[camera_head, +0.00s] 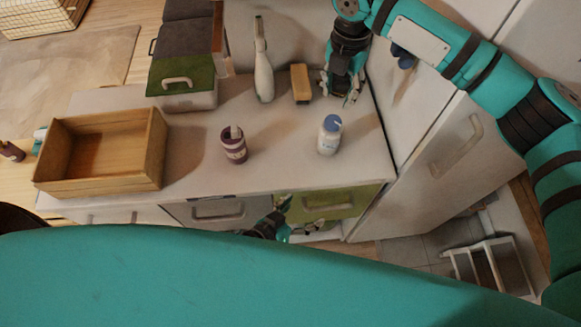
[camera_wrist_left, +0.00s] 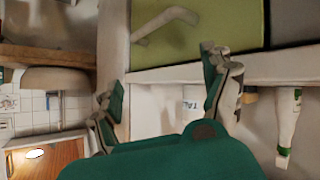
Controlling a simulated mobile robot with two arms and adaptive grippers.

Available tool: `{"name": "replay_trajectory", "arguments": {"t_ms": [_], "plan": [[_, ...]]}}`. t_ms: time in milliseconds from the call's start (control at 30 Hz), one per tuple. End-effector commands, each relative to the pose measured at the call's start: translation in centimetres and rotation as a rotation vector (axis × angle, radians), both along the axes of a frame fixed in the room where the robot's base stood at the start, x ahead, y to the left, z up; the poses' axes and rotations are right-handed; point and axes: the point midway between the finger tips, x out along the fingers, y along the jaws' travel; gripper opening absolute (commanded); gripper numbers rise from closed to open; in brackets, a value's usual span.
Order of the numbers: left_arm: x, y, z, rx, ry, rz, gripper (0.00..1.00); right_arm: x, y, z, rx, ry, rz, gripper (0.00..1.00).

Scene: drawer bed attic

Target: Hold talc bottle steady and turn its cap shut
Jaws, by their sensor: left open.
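The talc bottle (camera_head: 328,140), white with a blue cap (camera_head: 332,122), stands upright on the white dresser top, toward the right. My left gripper (camera_head: 288,218) is at the dresser's front edge by the drawers, below and left of the bottle in the head view, and apart from it. In the left wrist view its fingers (camera_wrist_left: 166,94) are spread and empty, with a white, blue-marked surface (camera_wrist_left: 190,98) beyond them, probably the bottle. My right gripper (camera_head: 341,94) hangs over the back right of the dresser, behind the bottle. Its fingers look parted and hold nothing visible.
An empty wooden box (camera_head: 100,122) sits at the left. A green drawer front (camera_head: 345,200) is below. The top around the bottle is clear.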

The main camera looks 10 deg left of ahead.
Motion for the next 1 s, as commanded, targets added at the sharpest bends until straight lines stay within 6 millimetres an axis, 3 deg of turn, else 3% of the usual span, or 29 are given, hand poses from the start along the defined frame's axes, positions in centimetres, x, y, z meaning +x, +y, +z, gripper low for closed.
{"name": "replay_trajectory", "arguments": {"t_ms": [33, 100, 233, 367, 567, 1000], "plan": [[1.1, 0.1, 2.4, -0.003, -0.056, -0.004, 0.82, 0.0, 0.0, 0.0, 0.0, 0.0, 0.0, 0.38], [2.8, 0.9, 5.0, 0.033, -0.139, -0.008, 0.82, 0.0, 0.0, 0.0, 0.0, 0.0, 0.0, 0.38], [4.9, 2.8, 8.3, 0.094, -0.244, -0.004, 0.82, 0.0, 0.0, 0.0, 0.0, 0.0, 0.0, 0.38], [5.9, 3.6, 10.1, 0.126, -0.299, -0.001, 0.82, 0.0, 0.0, 0.0, 0.0, 0.0, 0.0, 0.38], [7.5, 3.3, 10.1, 0.136, -0.316, 0.001, 0.82, 0.0, 0.0, 0.0, 0.0, 0.0, 0.0, 0.38], [14.7, -0.5, 7.1, 0.135, -0.314, 0.0, 0.82, 0.0, 0.0, 0.0, 0.0, 0.0, 0.0, 0.38]]}}
